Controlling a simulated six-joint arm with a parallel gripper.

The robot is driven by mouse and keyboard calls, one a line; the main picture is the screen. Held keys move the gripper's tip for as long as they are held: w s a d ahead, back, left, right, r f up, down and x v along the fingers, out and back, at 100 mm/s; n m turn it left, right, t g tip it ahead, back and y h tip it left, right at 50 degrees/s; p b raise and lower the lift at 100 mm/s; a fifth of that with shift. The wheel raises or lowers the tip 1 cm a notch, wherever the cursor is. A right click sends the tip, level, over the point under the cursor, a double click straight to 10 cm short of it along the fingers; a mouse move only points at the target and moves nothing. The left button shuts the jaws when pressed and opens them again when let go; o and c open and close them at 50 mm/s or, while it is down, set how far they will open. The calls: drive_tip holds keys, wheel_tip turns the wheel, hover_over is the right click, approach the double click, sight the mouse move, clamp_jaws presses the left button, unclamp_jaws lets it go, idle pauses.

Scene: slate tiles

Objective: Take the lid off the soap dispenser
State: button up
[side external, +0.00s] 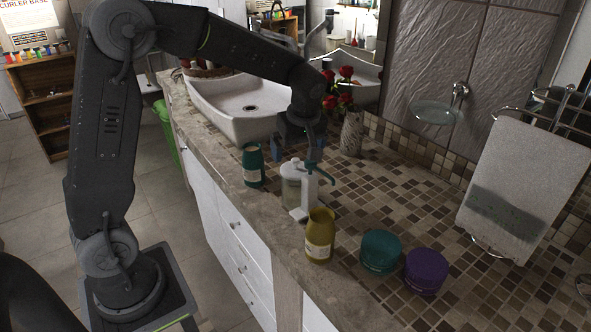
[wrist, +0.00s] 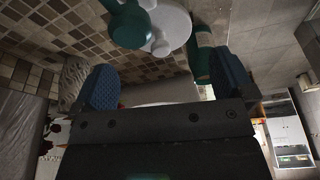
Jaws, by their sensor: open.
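The soap dispenser (side external: 292,193) stands upright on the tiled counter near its front edge. It has a pale body, a white lid (side external: 295,167) and a teal pump head (side external: 315,168). In the wrist view, the white lid (wrist: 172,28) and teal pump (wrist: 130,24) show at the top, beyond the fingertips. My gripper (side external: 297,152) is open and empty, with blue finger pads, just above and behind the dispenser. In the wrist view, my gripper (wrist: 165,82) has its fingers wide apart, with neither touching the lid. Most of the dispenser's body is hidden in the wrist view.
A teal bottle (side external: 253,166) stands left of the dispenser, close to my gripper. A yellow bottle (side external: 319,236) stands in front. Teal (side external: 380,251) and purple (side external: 426,271) jars sit to the right. A patterned vase (side external: 351,134) with red roses and a white sink (side external: 240,100) are behind.

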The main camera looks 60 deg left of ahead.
sight(296, 160)
drive_tip(key=x, duration=0.4)
drive_tip(key=shift+f, duration=0.45)
drive_tip(key=c, duration=0.8)
